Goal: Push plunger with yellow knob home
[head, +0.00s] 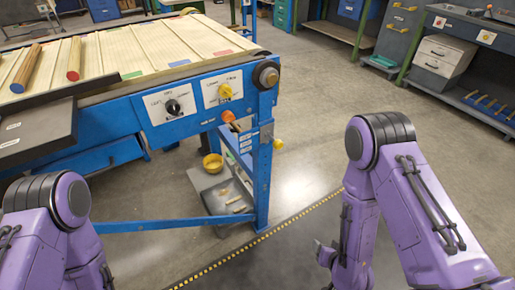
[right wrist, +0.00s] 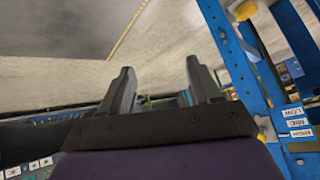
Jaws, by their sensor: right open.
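In the head view a yellow knob (head: 278,143) sticks out to the right of the blue table leg (head: 263,175). How far its plunger stands out is too small to tell. In the right wrist view a yellow knob (right wrist: 244,10) shows at the top edge, beside the blue frame (right wrist: 232,60). A smaller yellow piece (right wrist: 263,133) shows lower down on that frame. My right gripper (right wrist: 160,72) is open, with nothing between its fingers. In the head view it is low, right of the leg and apart from it, partly hidden by my arm. My left gripper is out of view.
The blue table (head: 100,122) carries wooden rods and slats. Its front panel has a black dial (head: 173,107) and a yellow dial (head: 225,91); an orange knob (head: 229,116) sits below.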

